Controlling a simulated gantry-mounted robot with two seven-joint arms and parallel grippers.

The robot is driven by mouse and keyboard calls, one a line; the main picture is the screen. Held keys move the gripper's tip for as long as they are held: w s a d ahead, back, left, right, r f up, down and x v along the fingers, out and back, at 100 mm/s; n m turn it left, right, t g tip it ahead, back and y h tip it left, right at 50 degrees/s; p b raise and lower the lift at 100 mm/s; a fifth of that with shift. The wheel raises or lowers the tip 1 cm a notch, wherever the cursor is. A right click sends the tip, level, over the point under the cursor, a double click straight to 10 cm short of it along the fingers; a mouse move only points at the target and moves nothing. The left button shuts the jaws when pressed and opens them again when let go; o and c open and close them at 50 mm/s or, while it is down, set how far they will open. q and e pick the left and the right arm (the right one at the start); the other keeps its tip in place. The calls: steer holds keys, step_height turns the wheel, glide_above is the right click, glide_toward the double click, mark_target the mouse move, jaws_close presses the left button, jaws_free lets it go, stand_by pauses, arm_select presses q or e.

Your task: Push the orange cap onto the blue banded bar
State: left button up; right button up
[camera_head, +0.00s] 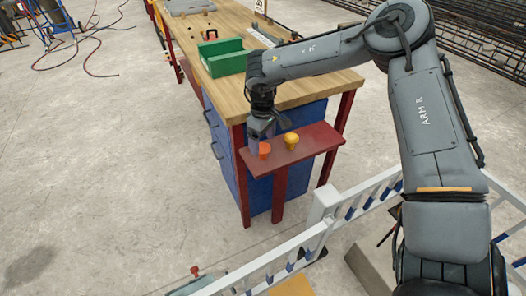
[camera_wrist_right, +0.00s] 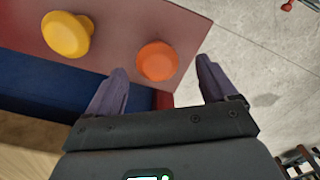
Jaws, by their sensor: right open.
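The orange cap (camera_head: 264,150) sits near the left end of a narrow red shelf (camera_head: 318,138). In the right wrist view the cap (camera_wrist_right: 157,61) shows from above, between and just beyond the spread fingertips. My right gripper (camera_head: 262,134) is open and empty, close over the cap; its fingers (camera_wrist_right: 160,66) stand clear on both sides. Several bars with blue bands show in the white railing (camera_head: 323,205) at the lower middle; I cannot tell which one the task means. My left gripper is not in view.
A yellow cap (camera_head: 291,140) stands beside the orange one on the shelf. Behind is a wooden workbench (camera_head: 300,88) with a green bin (camera_head: 222,57) and blue drawers (camera_head: 222,150). Rebar cages (camera_head: 480,45) lie at the back right.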

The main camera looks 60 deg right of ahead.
mark_target(263, 145)
steer(key=f+b, duration=0.1)
steer(key=f, duration=0.1)
steer(key=f+b, duration=0.1)
steer(key=f, duration=0.1)
steer(key=shift+w+d+f+b, duration=0.1)
steer(key=shift+d+b, duration=0.1)
steer(key=shift+b, duration=0.1)
steer(key=shift+f, duration=0.45)
